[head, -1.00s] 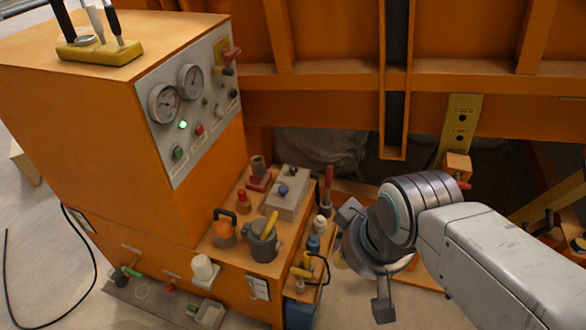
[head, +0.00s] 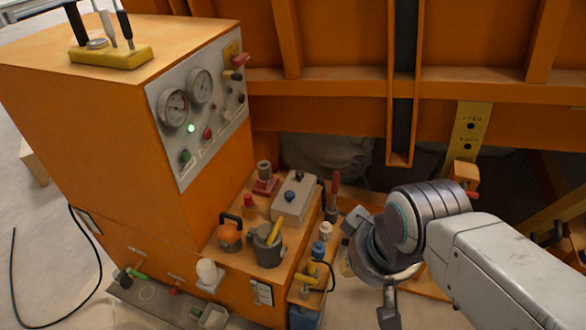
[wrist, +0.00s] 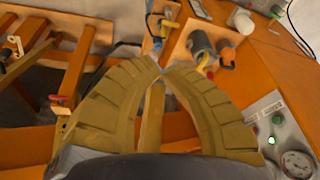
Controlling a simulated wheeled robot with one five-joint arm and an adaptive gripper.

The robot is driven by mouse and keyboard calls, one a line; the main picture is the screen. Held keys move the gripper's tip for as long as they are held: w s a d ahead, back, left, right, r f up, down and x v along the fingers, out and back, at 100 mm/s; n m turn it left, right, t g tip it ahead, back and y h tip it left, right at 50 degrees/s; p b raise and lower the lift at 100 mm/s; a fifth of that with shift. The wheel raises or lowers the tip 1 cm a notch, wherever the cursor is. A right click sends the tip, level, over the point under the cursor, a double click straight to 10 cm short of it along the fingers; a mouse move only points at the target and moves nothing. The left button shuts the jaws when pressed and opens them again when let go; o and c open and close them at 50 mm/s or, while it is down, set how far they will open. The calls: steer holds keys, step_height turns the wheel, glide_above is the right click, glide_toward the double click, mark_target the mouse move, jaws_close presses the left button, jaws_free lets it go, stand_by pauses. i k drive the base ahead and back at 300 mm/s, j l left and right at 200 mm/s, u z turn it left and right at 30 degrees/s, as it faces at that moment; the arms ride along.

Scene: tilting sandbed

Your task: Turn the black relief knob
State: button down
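Several small dark knobs (head: 241,98) sit at the right end of the grey control panel (head: 178,147) on the orange cabinet. I cannot tell which of them is the relief knob. My gripper (head: 362,275) is in front of the cabinet's low ledge, to the right of the panel and well apart from it. In the wrist view, its two tan ribbed fingers (wrist: 162,67) curve together, with their tips nearly meeting and nothing seen held. Part of the panel shows at the lower right of the wrist view (wrist: 262,106); the dark knobs are not discernible there.
The panel carries two gauges (head: 173,107), a lit green lamp (head: 191,128) and a red lever (head: 240,60). An orange frame (head: 330,115) rises behind.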

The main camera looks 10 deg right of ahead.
mark_target(299, 175)
steer(key=i+l+u, duration=0.15)
steer(key=l+u, duration=0.15)
steer(key=l, duration=0.15)
steer(key=i+l+u, duration=0.15)
steer(key=l+u, duration=0.15)
steer(key=l, duration=0.15)
steer(key=l+u, duration=0.35)
steer(key=i+l+u, duration=0.1)
steer(key=l, duration=0.15)
steer(key=i+l+u, duration=0.15)
steer(key=l, duration=0.15)
